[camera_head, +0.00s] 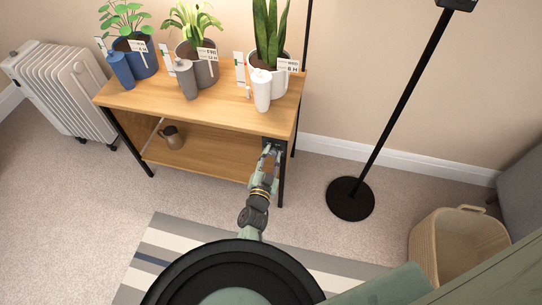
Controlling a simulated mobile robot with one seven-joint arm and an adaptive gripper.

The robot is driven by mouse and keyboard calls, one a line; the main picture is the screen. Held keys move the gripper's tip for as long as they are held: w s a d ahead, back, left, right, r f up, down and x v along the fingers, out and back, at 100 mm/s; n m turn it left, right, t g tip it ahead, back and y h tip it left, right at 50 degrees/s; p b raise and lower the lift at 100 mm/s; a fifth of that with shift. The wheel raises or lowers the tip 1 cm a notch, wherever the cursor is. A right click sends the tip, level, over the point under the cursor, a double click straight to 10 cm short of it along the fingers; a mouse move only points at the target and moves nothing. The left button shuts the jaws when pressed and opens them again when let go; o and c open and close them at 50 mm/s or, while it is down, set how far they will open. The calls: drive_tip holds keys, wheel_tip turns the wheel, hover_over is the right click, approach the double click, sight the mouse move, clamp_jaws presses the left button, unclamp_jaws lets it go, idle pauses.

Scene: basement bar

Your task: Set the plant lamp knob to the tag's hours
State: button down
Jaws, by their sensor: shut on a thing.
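A wooden plant shelf (225,107) with black legs stands against the wall. A small dark control panel (281,141) is on its front right, below the top board. My gripper (272,150) is at this panel, its fingers shut on what looks like the knob. The knob itself and its setting are hidden by the fingers. Three potted plants stand on top, each with a white tag: the left tag (138,46), the middle tag (207,53) and the right tag (288,65). Their small print, with hours, is too small to read surely.
Blue (121,70), grey (186,79) and white (261,90) bottles stand by the pots. A brown jug (172,138) sits on the lower board. A black lamp stand base (350,199) and a basket (440,250) are to the right, a radiator (65,90) to the left.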

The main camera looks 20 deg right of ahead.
drive_tip(key=m, duration=0.4)
drive_tip(key=shift+m, duration=0.3)
drive_tip(key=m+b, duration=0.1)
drive_tip(key=m, duration=0.2)
drive_tip(key=shift+m, duration=0.4)
drive_tip(key=m+b, duration=0.1)
drive_tip(key=m, duration=0.3)
drive_tip(key=shift+d+f, duration=0.1)
drive_tip(key=shift+m+b, duration=0.5)
drive_tip(key=shift+m, duration=1.4)
drive_tip(key=c, duration=1.2)
unclamp_jaws()
drive_tip(key=shift+c, duration=0.2)
